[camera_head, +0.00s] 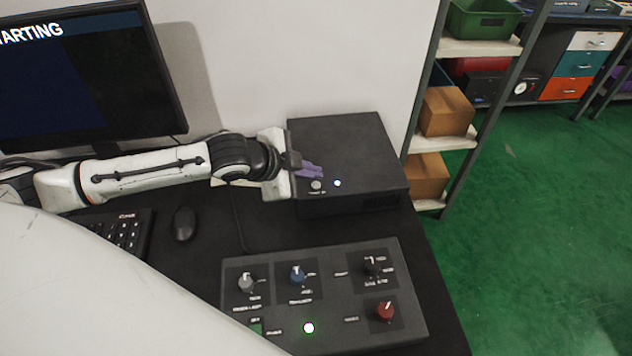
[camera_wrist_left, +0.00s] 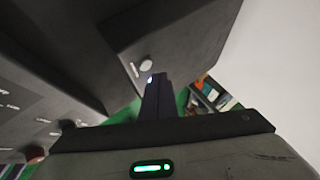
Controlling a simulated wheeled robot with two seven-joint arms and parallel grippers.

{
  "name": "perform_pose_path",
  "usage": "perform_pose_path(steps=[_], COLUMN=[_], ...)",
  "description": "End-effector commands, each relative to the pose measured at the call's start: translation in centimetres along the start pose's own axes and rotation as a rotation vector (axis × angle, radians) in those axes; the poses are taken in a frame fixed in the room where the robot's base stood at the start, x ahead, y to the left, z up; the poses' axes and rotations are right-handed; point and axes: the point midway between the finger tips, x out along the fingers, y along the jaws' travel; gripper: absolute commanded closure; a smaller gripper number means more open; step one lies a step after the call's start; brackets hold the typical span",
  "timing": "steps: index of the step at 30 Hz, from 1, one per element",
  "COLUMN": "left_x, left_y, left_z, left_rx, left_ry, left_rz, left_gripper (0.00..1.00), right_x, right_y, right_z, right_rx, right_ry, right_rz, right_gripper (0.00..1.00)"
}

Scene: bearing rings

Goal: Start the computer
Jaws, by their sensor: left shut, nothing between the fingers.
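The computer (camera_head: 345,147) is a black box on the desk by the wall. Its front carries a round grey power button (camera_head: 316,185) and a small lit bluish-white light (camera_head: 337,183). The monitor (camera_head: 75,85) at the left shows white text ending in "TARTING" on a dark screen. My left gripper (camera_head: 316,171) is shut and empty, its purple fingers just above the button. In the left wrist view the dark fingers (camera_wrist_left: 157,98) point at the computer's face, close to the button (camera_wrist_left: 146,64); I cannot tell whether they touch it. My right gripper is not in view.
A mouse (camera_head: 185,223) and keyboard (camera_head: 125,231) are at the left. A shelf rack (camera_head: 430,105) stands right of the desk.

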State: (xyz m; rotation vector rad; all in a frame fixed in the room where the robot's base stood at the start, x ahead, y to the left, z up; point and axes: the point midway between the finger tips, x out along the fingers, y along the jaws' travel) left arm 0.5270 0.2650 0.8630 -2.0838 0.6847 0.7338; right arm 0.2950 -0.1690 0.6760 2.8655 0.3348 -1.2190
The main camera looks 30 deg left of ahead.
Motion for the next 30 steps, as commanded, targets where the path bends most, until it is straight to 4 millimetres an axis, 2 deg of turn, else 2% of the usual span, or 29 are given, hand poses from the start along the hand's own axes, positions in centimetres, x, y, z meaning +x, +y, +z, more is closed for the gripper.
perform_pose_path(steps=[5,13,30], left_x=[-1.5,-3.0,-3.0], left_y=[-1.2,-2.2,-2.2], left_z=[-1.1,-2.2,-2.2], left_rx=[0.001,0.001,0.0], left_ry=[0.0,0.002,0.0], left_rz=[-0.001,-0.002,0.0], left_gripper=[1.0,1.0,1.0], right_x=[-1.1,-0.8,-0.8], right_y=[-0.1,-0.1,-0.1], right_z=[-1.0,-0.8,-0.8], right_rx=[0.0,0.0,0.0], right_ry=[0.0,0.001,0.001], right_rz=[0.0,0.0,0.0], right_gripper=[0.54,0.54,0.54])
